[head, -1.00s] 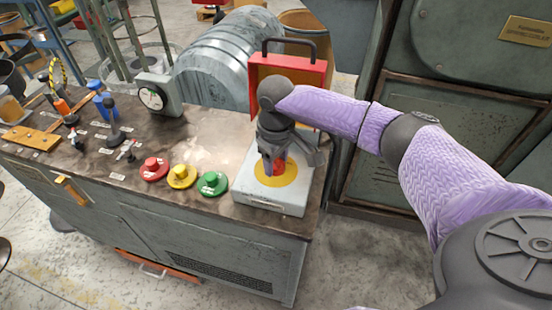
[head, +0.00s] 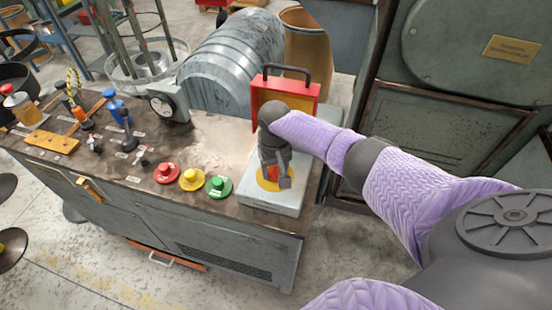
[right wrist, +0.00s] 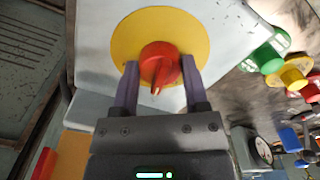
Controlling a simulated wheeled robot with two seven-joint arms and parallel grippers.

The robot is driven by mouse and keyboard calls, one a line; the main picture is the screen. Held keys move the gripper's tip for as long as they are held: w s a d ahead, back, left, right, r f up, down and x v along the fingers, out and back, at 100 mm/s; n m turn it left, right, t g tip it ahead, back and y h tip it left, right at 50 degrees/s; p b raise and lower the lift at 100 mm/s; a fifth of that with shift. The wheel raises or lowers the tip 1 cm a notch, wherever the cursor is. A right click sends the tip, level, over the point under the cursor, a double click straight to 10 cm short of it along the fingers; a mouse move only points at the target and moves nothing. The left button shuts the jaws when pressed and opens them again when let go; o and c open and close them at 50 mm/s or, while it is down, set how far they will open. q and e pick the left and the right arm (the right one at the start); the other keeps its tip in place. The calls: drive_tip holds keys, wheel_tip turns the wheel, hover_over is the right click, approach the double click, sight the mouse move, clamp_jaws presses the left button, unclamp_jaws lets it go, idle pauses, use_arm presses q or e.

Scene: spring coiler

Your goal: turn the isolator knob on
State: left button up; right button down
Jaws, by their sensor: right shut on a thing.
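The isolator knob is red (right wrist: 160,58) and sits on a round yellow plate (right wrist: 124,36) on top of a pale grey box (head: 285,205). In the right wrist view its narrow pointer end faces down the picture, towards my gripper body. My right gripper (right wrist: 159,68) is shut on the knob, one finger on each side. In the head view the right gripper (head: 274,176) reaches down over the box and hides most of the knob. A red cover with a dark handle (head: 285,92) stands open behind it. My left gripper is not in view.
Red (head: 167,173), yellow (head: 192,179) and green (head: 218,187) push buttons stand left of the box on the bench. A dial gauge (head: 164,106) and small levers are further left. A large machine cabinet (head: 430,125) stands close on the right.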

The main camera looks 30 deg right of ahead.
drive_tip(key=m+p, duration=0.1)
drive_tip(key=m, duration=0.1)
drive_tip(key=shift+r+m+p, duration=0.15)
drive_tip(key=shift+m+p, duration=0.15)
drive_tip(key=shift+m, duration=0.1)
drive_tip(key=m+p, duration=0.1)
drive_tip(key=m, duration=0.2)
drive_tip(key=shift+m, duration=0.3)
drive_tip(key=m+p, duration=0.1)
drive_tip(key=m, duration=0.2)
drive_tip(key=shift+w+m, duration=0.1)
drive_tip(key=shift+m, duration=0.8)
drive_tip(key=shift+c, duration=0.5)
unclamp_jaws()
